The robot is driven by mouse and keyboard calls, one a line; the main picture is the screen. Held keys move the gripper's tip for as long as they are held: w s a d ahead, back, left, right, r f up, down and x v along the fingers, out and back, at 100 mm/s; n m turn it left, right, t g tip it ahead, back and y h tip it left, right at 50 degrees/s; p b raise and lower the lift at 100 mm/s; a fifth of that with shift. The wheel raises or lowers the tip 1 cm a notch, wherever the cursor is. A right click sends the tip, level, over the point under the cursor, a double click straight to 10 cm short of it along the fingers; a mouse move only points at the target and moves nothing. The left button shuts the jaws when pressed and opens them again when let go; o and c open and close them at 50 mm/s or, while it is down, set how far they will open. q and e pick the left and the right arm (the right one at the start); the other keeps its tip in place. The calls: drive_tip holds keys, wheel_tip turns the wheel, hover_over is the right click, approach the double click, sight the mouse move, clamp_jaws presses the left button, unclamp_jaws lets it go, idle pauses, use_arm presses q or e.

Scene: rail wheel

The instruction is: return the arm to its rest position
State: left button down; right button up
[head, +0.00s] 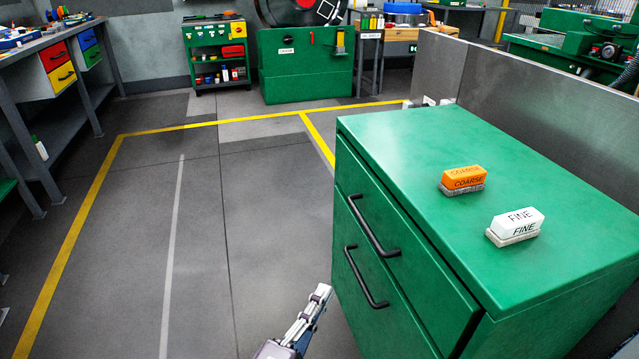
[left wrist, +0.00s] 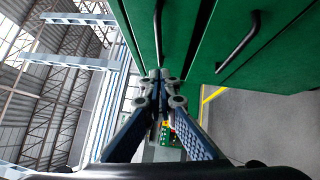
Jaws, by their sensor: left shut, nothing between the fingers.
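My left gripper (head: 320,293) comes in at the bottom middle of the head view, to the left of the green drawer cabinet (head: 430,150). Its fingers point up and slightly right in that view. In the left wrist view the two fingers of the gripper (left wrist: 160,80) meet at the tips, with nothing between them. The cabinet's drawer fronts (left wrist: 190,30) fill the top of the left wrist view, close to the fingertips. I cannot tell the exact gap. My right gripper is not in view.
An orange COARSE block (head: 463,178) and a white FINE block (head: 516,224) sit on the cabinet top. Two black drawer handles (head: 372,225) (head: 364,277) stick out of its front. Open grey floor (head: 200,240) lies left of the gripper.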

use_arm(q)
drive_tip(key=s+a+f+m+g+y, duration=0.1)
drive_tip(key=s+a+f+m+g, duration=0.15)
drive_tip(key=f+m+g, duration=0.4)
drive_tip(key=s+a+f+m+g+y, duration=0.1)
drive_tip(key=s+a+f+m, duration=0.2)
drive_tip(key=f, duration=0.6)
drive_tip(key=s+a+f+m+g+y+p, duration=0.6)
drive_tip(key=s+a+f+m+g+y, duration=0.1)
drive_tip(key=s+a+f, duration=0.95)
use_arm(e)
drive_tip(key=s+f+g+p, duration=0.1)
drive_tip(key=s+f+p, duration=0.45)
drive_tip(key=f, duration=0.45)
use_arm(q)
drive_tip(key=s+a+f+g+p, duration=0.1)
drive_tip(key=s+f+p, duration=0.3)
drive_tip(key=s, duration=0.5)
drive_tip(key=s+a+f+p, duration=0.2)
drive_tip(key=s+f+p, duration=0.2)
drive_tip(key=s, duration=0.5)
drive_tip(key=shift+g+y, duration=0.3)
drive_tip(key=shift+g, duration=0.05)
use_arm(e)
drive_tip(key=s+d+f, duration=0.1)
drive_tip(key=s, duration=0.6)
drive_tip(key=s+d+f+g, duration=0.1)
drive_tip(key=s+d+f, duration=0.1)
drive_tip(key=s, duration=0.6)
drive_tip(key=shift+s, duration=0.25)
